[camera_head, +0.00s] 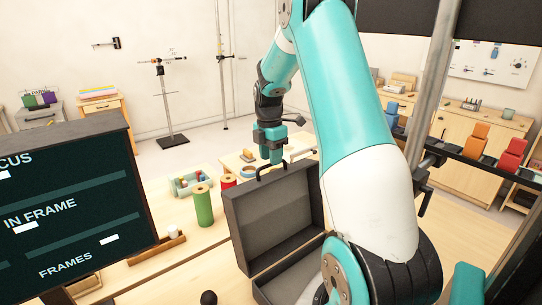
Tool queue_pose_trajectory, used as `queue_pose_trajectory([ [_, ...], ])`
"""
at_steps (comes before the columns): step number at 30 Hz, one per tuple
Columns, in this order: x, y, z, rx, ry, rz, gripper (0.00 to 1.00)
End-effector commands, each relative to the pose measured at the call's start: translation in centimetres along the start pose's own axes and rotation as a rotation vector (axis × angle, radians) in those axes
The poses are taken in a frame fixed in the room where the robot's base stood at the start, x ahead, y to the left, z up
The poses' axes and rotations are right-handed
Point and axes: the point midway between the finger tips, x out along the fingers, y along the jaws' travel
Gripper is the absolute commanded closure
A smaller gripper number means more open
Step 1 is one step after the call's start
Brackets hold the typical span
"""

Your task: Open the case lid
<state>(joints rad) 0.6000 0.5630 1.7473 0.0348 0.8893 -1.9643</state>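A dark grey case (228,215) stands on the wooden table with its lid (275,217) raised steeply, showing the grey inside of the lid. Its lower part is partly hidden behind my arm. A dark handle (259,174) arches from the lid's top edge. My gripper (275,161) points down at this handle, with its teal fingertips overlapping the handle in the picture. I cannot tell whether the fingers are closed on the handle or only beside it.
Green (203,206) and red (228,182) spools and a small tray of items (186,184) stand left of the case. A dark screen (70,205) blocks the left front. A metal pole (433,85) rises at right.

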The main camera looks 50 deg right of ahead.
Motion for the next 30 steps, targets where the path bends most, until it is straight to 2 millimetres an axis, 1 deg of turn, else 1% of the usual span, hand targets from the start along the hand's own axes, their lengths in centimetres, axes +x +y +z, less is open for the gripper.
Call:
queue_pose_trajectory([
  [1, 0.4, -0.1, 0.0, 0.0, 0.001, -0.002, 0.62],
  [5, 1.2, 0.0, 0.0, 0.0, 0.0, 0.0, 0.62],
  [13, 1.3, 0.0, 0.0, 0.001, 0.0, 0.001, 0.62],
  [14, 1.3, 0.0, 0.0, 0.001, 0.0, 0.001, 0.67],
  [15, 1.3, 0.0, 0.0, 0.001, 0.0, 0.001, 0.76],
  [17, 1.3, 0.0, 0.0, 0.001, 0.0, 0.001, 0.9],
  [18, 1.3, 0.0, 0.0, 0.001, 0.0, 0.001, 0.99],
  [25, 1.3, -0.2, 0.0, 0.001, -0.001, 0.005, 1.0],
  [28, 1.2, -1.0, 0.1, 0.002, -0.001, 0.031, 1.0],
  [30, 1.0, -2.0, 0.2, 0.003, -0.001, 0.064, 1.0],
])
